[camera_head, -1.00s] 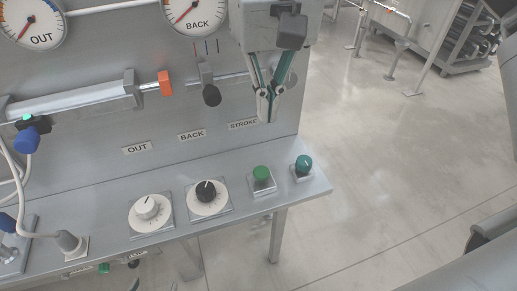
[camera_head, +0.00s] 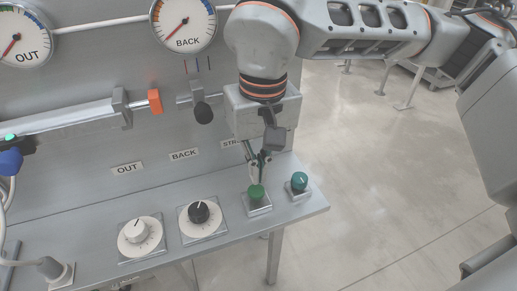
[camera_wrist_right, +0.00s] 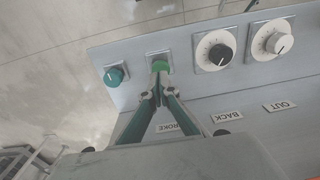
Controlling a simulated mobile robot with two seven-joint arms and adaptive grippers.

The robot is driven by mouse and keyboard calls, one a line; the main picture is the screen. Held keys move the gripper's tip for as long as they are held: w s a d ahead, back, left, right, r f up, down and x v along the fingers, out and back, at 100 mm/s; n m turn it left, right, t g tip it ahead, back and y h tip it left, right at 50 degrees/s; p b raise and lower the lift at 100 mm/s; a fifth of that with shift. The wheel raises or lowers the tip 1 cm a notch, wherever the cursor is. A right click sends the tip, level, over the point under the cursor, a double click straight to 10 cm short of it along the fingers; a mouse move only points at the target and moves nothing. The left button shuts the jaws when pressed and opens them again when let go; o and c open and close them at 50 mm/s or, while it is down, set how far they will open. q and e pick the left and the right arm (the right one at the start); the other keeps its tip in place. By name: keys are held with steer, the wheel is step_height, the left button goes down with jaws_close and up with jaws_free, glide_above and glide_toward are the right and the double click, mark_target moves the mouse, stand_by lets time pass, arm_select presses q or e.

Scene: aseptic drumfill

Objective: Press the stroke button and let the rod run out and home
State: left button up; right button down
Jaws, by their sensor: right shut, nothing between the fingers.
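The green button (camera_head: 257,192) sits on a square plate on the bench ledge below the STROKE label (camera_head: 232,143). It also shows in the wrist view (camera_wrist_right: 160,66). My right gripper (camera_head: 259,178) is shut and empty, pointing down with its fingertips at the button's top. In the wrist view the fingertips (camera_wrist_right: 159,80) overlap the button's near edge; I cannot tell whether it is pressed down. The rod with its orange block (camera_head: 155,101) lies along the back panel, between the cylinder bracket (camera_head: 122,107) and a dark-knobbed clamp (camera_head: 202,110).
A teal knob (camera_head: 299,181) stands just right of the button. A black dial (camera_head: 199,212) and a white dial (camera_head: 135,232) are to its left. Gauges marked OUT (camera_head: 20,40) and BACK (camera_head: 184,25) hang above. Open floor lies to the right.

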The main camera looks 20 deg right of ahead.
mark_target(257, 190)
steer(key=shift+f, duration=1.55)
